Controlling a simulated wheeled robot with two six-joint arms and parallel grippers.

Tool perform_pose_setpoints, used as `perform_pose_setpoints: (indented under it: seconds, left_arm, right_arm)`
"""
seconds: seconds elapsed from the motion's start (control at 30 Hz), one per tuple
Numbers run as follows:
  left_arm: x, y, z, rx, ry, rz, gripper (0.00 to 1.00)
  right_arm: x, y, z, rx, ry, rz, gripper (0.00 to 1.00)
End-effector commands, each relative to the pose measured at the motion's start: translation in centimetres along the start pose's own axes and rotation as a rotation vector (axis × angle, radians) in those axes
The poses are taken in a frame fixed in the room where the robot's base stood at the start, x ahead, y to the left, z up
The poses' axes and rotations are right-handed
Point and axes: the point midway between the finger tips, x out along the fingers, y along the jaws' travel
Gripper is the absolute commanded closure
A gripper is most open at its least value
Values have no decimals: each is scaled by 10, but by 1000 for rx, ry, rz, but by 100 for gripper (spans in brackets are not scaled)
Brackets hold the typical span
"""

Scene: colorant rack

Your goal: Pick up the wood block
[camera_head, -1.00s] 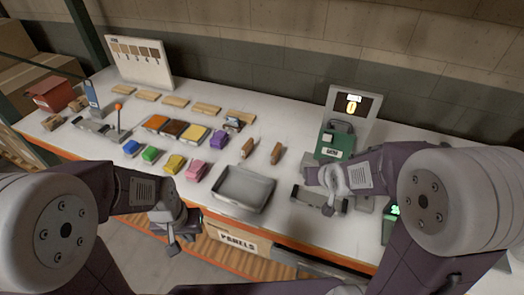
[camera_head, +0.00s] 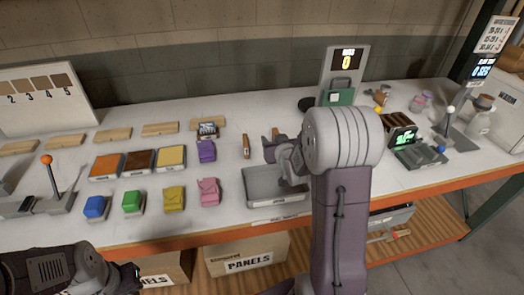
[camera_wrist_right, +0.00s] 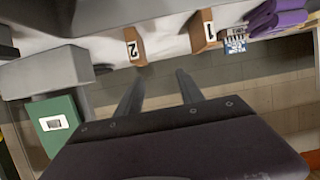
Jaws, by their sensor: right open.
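Two small brown wood blocks stand on the white table behind the grey tray. The left one (camera_head: 246,146) is labelled 1 in the right wrist view (camera_wrist_right: 202,31). The other (camera_head: 275,133), partly hidden by my right gripper in the head view, is labelled 2 in the wrist view (camera_wrist_right: 134,46). My right gripper (camera_head: 270,150) is open above the table by block 2. In the wrist view its two fingers (camera_wrist_right: 160,88) are apart with nothing between them; both blocks lie beyond the tips. My left gripper (camera_head: 132,275) is low at the front left, its jaws unclear.
The grey tray (camera_head: 262,199) lies below my right arm. A green case (camera_head: 340,96) stands by the display panel (camera_head: 346,62). Coloured blocks, a purple one (camera_head: 206,151) among them, and thin wood planks (camera_head: 160,129) fill the left side.

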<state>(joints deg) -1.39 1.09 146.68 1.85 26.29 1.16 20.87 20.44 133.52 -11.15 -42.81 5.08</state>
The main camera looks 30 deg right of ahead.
Motion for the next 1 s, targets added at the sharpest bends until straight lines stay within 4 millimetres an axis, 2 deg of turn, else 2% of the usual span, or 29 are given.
perform_pose_setpoints:
  seconds: [0.03, 0.1, 0.37, 0.6, 0.77, 1.0]
  left_arm:
    - [10, 0, 1, 0, 0, 0, 100]
    - [15, 0, 2, 0, 0, 0, 100]
    - [16, 0, 2, 1, 0, 0, 100]
    - [14, 0, 1, 0, 0, 0, 100]
    - [13, 0, 1, 0, 0, 0, 100]
    - [9, 0, 1, 0, 0, 0, 100]
  right_arm:
    - [4, 7, 14, 7, -8, 13, 55]
    - [6, 14, 21, 13, -15, 26, 55]
    - [9, 22, 24, 19, -18, 40, 55]
    - [42, 22, 24, 19, -17, 40, 55]
    - [49, 23, 24, 19, -18, 40, 55]
    - [90, 23, 24, 18, -19, 39, 55]
